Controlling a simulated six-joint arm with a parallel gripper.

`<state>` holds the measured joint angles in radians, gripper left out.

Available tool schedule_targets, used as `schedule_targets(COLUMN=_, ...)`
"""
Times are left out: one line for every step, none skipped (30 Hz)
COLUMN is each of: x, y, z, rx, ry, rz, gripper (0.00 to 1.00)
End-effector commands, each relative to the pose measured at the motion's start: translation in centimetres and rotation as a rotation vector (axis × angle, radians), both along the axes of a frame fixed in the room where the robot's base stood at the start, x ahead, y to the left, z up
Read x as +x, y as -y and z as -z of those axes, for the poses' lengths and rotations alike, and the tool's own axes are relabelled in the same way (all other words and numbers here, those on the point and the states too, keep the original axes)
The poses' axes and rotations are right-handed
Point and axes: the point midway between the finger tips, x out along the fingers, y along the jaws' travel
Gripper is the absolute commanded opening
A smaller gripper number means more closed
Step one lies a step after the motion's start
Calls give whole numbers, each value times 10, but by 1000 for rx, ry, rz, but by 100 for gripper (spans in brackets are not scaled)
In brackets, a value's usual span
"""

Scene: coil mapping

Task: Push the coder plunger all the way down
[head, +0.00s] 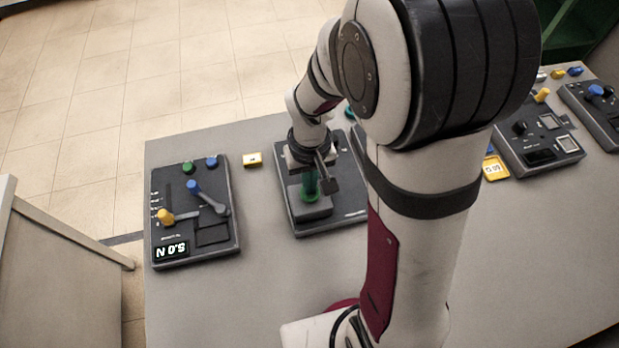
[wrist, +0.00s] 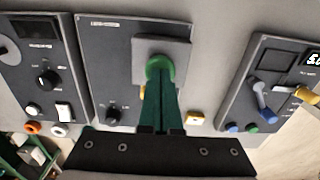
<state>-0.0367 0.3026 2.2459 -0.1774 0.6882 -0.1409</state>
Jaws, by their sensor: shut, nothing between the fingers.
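The coder is a dark panel box (head: 350,215) in the middle of the table, also seen in the wrist view (wrist: 105,60). A raised grey block (wrist: 180,48) on it carries the round green plunger top (wrist: 158,64). In the head view the green plunger (head: 311,198) shows low on its block, partly covered by my gripper (head: 309,187). My gripper (wrist: 159,84) is shut, with its green fingers together and nothing between them. The fingertips point down at the plunger top and overlap it in the wrist view. Whether they touch it, and how far the plunger is down, I cannot tell.
A left panel (head: 190,235) has a yellow knob, a blue lever and a lit display. A small yellow block (head: 252,159) lies between it and the coder. More panels (head: 540,145) and a yellow tag device (head: 494,168) stand at right. The table front is clear.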

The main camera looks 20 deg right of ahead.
Motion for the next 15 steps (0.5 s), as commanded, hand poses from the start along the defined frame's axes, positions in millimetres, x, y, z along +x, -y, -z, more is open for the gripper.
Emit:
schedule_targets(x=0, y=0, z=1, rx=0, ry=-1, rz=0, gripper=0)
schedule_targets(x=0, y=0, z=1, rx=0, ry=-1, rz=0, gripper=0)
schedule_targets(x=0, y=0, z=1, rx=0, ry=-1, rz=0, gripper=0)
schedule_targets(x=0, y=0, z=1, rx=0, ry=-1, rz=0, gripper=0)
schedule_targets(x=0, y=0, z=1, rx=0, ry=-1, rz=0, gripper=0)
schedule_targets(x=0, y=0, z=1, rx=0, ry=-1, rz=0, gripper=0)
schedule_targets(x=0, y=0, z=1, rx=0, ry=-1, rz=0, gripper=0)
schedule_targets(x=0, y=0, z=1, rx=0, ry=-1, rz=0, gripper=0)
schedule_targets(x=0, y=0, z=1, rx=0, ry=-1, rz=0, gripper=0)
schedule_targets(x=0, y=0, z=1, rx=0, ry=-1, rz=0, gripper=0)
schedule_targets(x=0, y=0, z=1, rx=0, ry=-1, rz=0, gripper=0)
schedule_targets(x=0, y=0, z=-1, rx=0, ry=0, rz=0, gripper=0)
schedule_targets(x=0, y=0, z=-4, rx=0, ry=0, rz=0, gripper=0)
schedule_targets(x=1, y=0, z=-8, rx=0, ry=2, rz=0, gripper=0)
schedule_targets(x=1, y=0, z=-13, rx=0, ry=2, rz=1, gripper=0)
